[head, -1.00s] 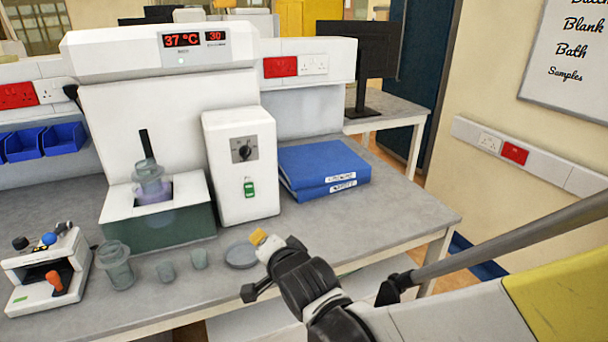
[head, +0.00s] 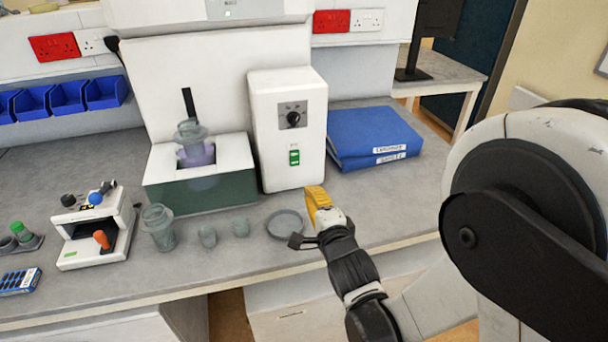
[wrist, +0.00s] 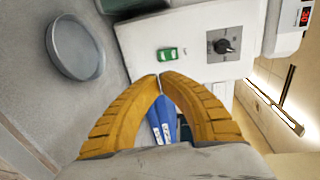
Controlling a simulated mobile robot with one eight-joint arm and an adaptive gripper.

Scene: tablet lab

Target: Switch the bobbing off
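The white control box (head: 265,140) stands on the bench with a black knob (head: 294,119) on a grey plate and a green rocker switch (head: 294,157) below it. In the wrist view the switch (wrist: 167,54) lies just beyond my fingertips and the knob (wrist: 224,46) to its right. My gripper (head: 316,192) has yellow fingers and is in front of the box's lower right edge, apart from the switch. Its tips meet, with nothing held. Left of the box, a clear vessel with purple liquid (head: 195,152) sits in the bath (head: 165,163). I cannot tell whether it is moving.
A grey dish (head: 285,223) lies below my gripper, with small cups (head: 207,236) and a jar (head: 158,228) to the left. Blue binders (head: 372,135) lie right of the box. A small white device (head: 93,230) stands further left.

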